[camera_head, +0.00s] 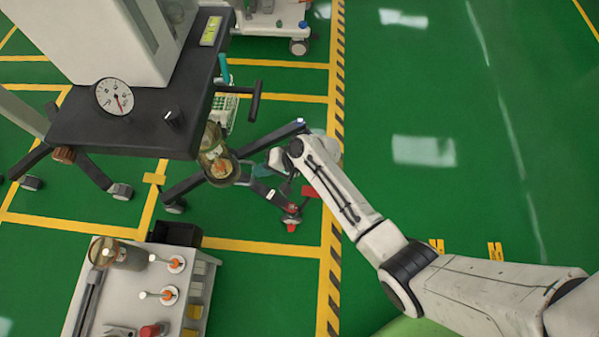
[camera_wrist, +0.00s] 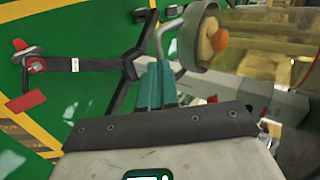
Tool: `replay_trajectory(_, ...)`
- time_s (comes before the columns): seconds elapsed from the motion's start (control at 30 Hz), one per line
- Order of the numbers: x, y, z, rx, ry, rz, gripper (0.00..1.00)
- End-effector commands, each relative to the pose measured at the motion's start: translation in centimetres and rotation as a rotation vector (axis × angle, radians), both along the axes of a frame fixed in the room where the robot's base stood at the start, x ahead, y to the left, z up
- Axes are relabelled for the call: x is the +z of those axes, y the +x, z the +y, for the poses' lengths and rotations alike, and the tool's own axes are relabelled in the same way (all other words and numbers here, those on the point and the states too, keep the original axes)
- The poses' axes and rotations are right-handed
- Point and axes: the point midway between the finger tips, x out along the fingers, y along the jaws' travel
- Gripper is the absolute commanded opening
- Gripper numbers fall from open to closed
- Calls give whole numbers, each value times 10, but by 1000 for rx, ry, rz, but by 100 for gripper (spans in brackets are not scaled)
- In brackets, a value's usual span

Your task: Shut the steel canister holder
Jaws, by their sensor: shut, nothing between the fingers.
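The canister holder (camera_wrist: 190,42) appears in the wrist view as a grey, rounded cup or ring at the upper middle, with a bent steel rod (camera_wrist: 160,38) at its left. A clear canister (camera_head: 212,142) with brown-orange contents sits in the holder (camera_head: 222,180) below the cart's dark top in the head view. My gripper (camera_wrist: 155,78) has teal fingers, shut and empty, close below the rod and the cup. Whether they touch is unclear. In the head view my gripper (camera_head: 262,171) is just right of the holder, partly hidden by my wrist. I cannot tell how far the holder stands open.
The cart's dark shelf (camera_head: 130,130) with a gauge (camera_head: 114,96) overhangs at left. Dark cart legs with a red-tipped caster (camera_head: 291,222) spread below my gripper. A second cart (camera_head: 125,290) stands at the lower left. The green floor at right is clear.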

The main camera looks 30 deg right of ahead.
Motion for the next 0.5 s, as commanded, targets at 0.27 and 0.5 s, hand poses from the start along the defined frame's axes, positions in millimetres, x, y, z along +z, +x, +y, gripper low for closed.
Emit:
replay_trajectory(0.27,-2,24,35,3,-1,0,0)
replay_trajectory(0.5,-1,36,50,1,0,0,0)
